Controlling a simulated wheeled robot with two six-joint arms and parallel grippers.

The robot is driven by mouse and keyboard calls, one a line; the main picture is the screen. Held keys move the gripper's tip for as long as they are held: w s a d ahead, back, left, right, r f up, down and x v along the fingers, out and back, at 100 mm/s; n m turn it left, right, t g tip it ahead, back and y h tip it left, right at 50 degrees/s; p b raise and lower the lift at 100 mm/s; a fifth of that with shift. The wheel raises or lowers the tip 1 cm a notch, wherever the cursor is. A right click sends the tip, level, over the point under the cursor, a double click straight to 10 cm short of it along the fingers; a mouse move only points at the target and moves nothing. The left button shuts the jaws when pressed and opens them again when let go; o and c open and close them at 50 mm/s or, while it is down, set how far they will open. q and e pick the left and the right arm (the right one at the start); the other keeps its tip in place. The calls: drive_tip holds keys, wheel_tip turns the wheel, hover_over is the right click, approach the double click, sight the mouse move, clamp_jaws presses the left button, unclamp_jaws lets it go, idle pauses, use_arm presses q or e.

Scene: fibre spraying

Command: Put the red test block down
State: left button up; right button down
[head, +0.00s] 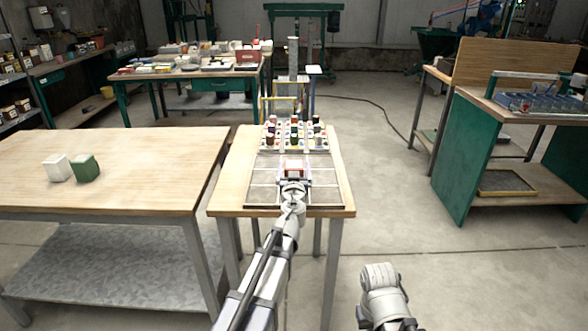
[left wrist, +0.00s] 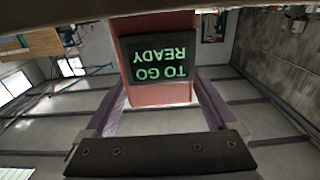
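The red test block (head: 295,168) is over the gridded board on the small wooden table in the head view. In the left wrist view the red block (left wrist: 160,95) shows a dark label reading "READY TO GO" upside down. My left gripper (head: 293,180) has one purple finger on each side of the block, and the left wrist view (left wrist: 160,88) shows it shut on the block. Whether the block's underside touches the board cannot be told. My right gripper (head: 379,272) is low at the right of the table, apart from everything; its fingers are not clear.
The gridded board (head: 262,180) has bare cells around the block. A rack of several small coloured items (head: 292,135) stands behind it. A white block (head: 57,168) and a green block (head: 86,168) sit on the left table (head: 130,160). A green-sided bench (head: 465,160) stands right.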

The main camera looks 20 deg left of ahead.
use_arm(q)
drive_tip(key=shift+o, duration=0.5)
drive_tip(key=shift+r, duration=0.15)
drive_tip(key=v, duration=1.2)
